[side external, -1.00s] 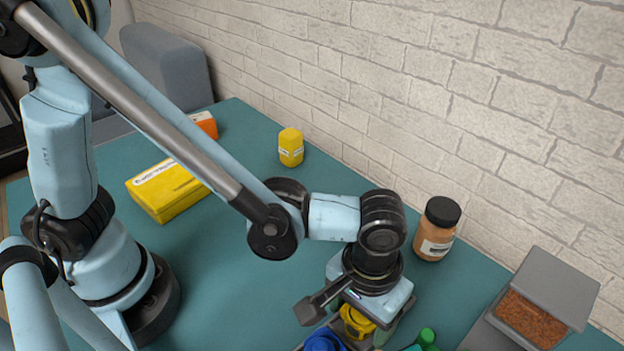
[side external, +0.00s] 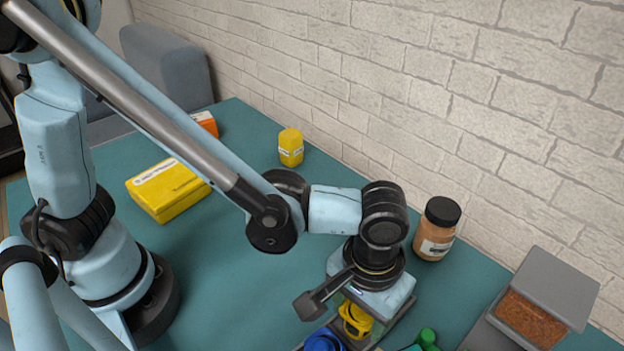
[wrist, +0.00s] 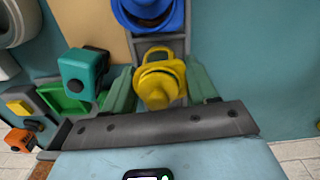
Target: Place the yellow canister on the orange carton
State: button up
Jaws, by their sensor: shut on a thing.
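The yellow canister (wrist: 160,80), with a round lid and a loop handle, sits between the two green fingers of my gripper (wrist: 162,92) in the wrist view. My gripper is shut on it. In the side view the yellow canister (side external: 355,318) shows under my wrist, at a grey rack; I cannot tell whether it still touches the rack. The orange carton (side external: 206,124) stands far back on the teal table, partly hidden behind my arm.
A blue item (side external: 322,341) is beside the canister. A yellow box (side external: 168,189), a yellow labelled container (side external: 290,147), a brown jar (side external: 437,228) and a grey bin (side external: 540,300) stand around. A brick wall lines the back. The table's middle is clear.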

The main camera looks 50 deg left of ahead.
notch_tip(320, 180, up, 8)
jog(key=shift+r, duration=0.25)
jog(key=w+a+r+n, duration=0.2)
jog(key=w+a+n, duration=0.45)
jog(key=a, duration=0.75)
jog(key=w+a+r+n, duration=0.25)
jog(key=w+a, duration=0.75)
jog(key=a, duration=0.5)
jog(key=s+a+r+n, duration=0.1)
jog(key=s+a+n, duration=0.25)
jog(key=a, duration=0.95)
jog(key=s+a+r+n, duration=0.2)
jog(key=s+a+n, duration=0.15)
jog(key=a, duration=0.85)
jog(key=shift+n, duration=0.5)
jog(key=s+a+f, duration=0.1)
jog(key=a+f, duration=0.1)
jog(key=a, duration=0.1)
jog(key=s+a+f, duration=0.1)
jog(key=a+f, duration=0.1)
jog(key=a, duration=0.2)
jog(key=s+a+f, duration=0.2)
jog(key=a+f, duration=0.1)
jog(key=shift+a, duration=0.3)
jog(key=shift+s+a+f, duration=0.1)
jog(key=shift+a+f, duration=0.2)
jog(key=shift+a, duration=0.1)
jog(key=shift+f, duration=1.95)
jog(key=shift+f, duration=0.2)
